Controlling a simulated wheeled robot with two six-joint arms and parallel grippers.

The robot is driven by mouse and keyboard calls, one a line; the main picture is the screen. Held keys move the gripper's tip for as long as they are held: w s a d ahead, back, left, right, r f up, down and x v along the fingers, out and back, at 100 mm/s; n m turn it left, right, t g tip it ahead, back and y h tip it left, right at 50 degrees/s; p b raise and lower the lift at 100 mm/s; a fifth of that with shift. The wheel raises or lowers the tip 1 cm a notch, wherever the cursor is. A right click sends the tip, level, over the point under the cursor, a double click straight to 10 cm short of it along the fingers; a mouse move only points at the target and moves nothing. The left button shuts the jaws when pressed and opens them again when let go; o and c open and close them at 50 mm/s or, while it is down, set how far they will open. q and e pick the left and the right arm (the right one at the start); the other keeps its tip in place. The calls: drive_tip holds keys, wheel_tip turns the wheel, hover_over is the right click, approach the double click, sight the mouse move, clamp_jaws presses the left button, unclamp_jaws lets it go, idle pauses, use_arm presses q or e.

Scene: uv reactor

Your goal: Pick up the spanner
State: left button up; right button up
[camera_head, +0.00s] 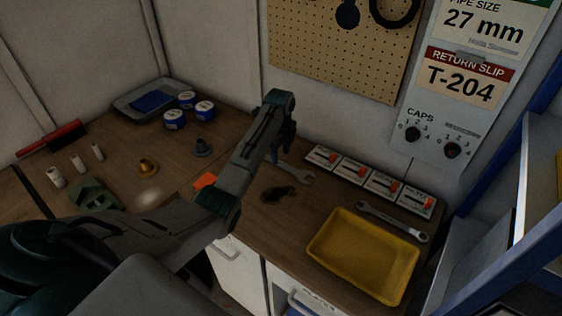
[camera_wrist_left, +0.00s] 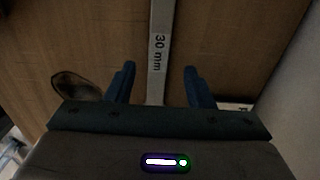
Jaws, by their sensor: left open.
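A grey metal spanner (camera_head: 302,175) lies on the wooden worktop; its open-jaw end shows and the rest is hidden behind my left gripper (camera_head: 279,152). In the left wrist view, the shaft of a spanner (camera_wrist_left: 157,50) marked "30 mm" runs between the fingers of the open left gripper (camera_wrist_left: 158,72). There is a gap on each side, so the fingers do not hold it. A second spanner (camera_head: 393,222) lies further right behind the yellow tray. My right gripper is not in view.
A yellow tray (camera_head: 318,249) stands at the right front. Several white boxes with orange marks (camera_head: 353,172) line the wall. A dark object (camera_head: 278,194) lies in front of the near spanner. Blue-and-white tins (camera_head: 174,120) and a grey tray (camera_head: 122,105) stand back left.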

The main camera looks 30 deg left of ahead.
use_arm(q)
wheel_tip(320, 180, down, 2)
drive_tip(key=shift+s+f, duration=0.1)
drive_tip(key=shift+s, duration=0.05)
drive_tip(key=shift+f, duration=0.3)
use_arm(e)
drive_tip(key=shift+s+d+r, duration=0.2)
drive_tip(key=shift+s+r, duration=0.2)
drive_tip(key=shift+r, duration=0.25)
use_arm(q)
clamp_jaws()
drive_tip(key=shift+a, duration=0.1)
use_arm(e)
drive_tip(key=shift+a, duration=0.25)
use_arm(q)
drive_tip(key=shift+r, duration=0.1)
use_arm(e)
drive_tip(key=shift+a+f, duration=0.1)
